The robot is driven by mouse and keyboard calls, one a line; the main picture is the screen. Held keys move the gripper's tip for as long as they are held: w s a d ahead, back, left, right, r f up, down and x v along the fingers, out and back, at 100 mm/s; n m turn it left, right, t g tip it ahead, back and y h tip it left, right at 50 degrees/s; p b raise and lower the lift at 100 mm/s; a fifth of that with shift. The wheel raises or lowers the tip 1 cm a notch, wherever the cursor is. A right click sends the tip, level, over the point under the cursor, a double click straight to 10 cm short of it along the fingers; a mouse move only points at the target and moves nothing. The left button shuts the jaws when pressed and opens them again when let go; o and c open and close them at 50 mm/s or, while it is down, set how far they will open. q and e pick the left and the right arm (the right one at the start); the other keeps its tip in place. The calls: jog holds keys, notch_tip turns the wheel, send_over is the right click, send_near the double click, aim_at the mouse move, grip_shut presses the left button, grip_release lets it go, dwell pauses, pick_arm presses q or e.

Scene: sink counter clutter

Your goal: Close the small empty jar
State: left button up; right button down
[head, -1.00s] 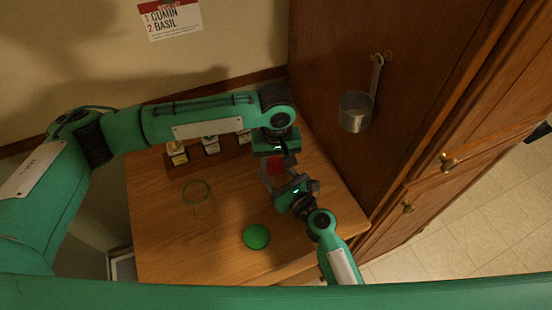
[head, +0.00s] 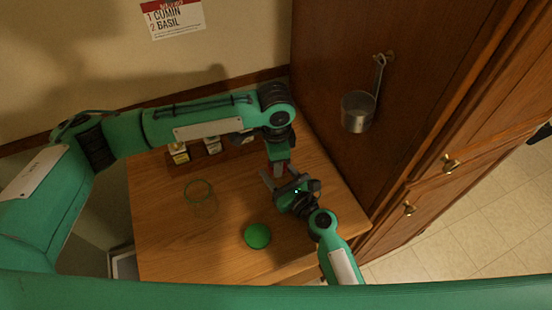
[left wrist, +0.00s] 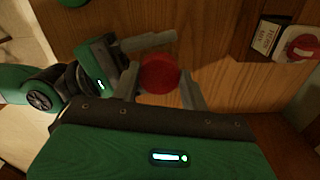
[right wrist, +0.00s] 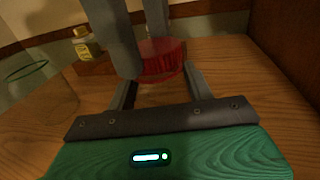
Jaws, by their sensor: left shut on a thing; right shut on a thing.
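The red lid (right wrist: 162,60) sits between the fingers of my left gripper (head: 279,170), which is shut on it from above. The left wrist view shows the lid (left wrist: 160,73) from the top, round and red. My right gripper (head: 270,183) comes in from the side just below the lid, its fingers shut around a nearly invisible clear body, seemingly the small jar. The glass is too faint to make out, so I cannot tell how tightly the lid sits on it. In the head view the grippers hide the lid.
A larger clear jar with a green rim (head: 199,190) stands left on the wooden counter (head: 165,240). A green lid (head: 257,236) lies in front. A spice rack with small jars (head: 212,146) is at the back. A metal ladle (head: 358,110) hangs on the cabinet at right.

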pick_arm(q)
jog(key=m, duration=0.6)
jog(key=shift+w, duration=0.2)
jog(key=m, duration=0.5)
jog(key=shift+d, duration=0.1)
jog(key=m, duration=0.5)
jog(key=shift+w, duration=0.15)
jog(key=m, duration=0.4)
jog(key=shift+d+m, duration=0.15)
jog(key=shift+m, duration=0.25)
jog(key=m, duration=0.6)
jog(key=shift+d, duration=0.15)
jog(key=m, duration=0.3)
jog(key=shift+m, duration=0.3)
jog(key=m, duration=0.4)
jog(key=shift+d, duration=0.1)
jog(key=o, duration=0.9)
jog(key=shift+s, duration=0.2)
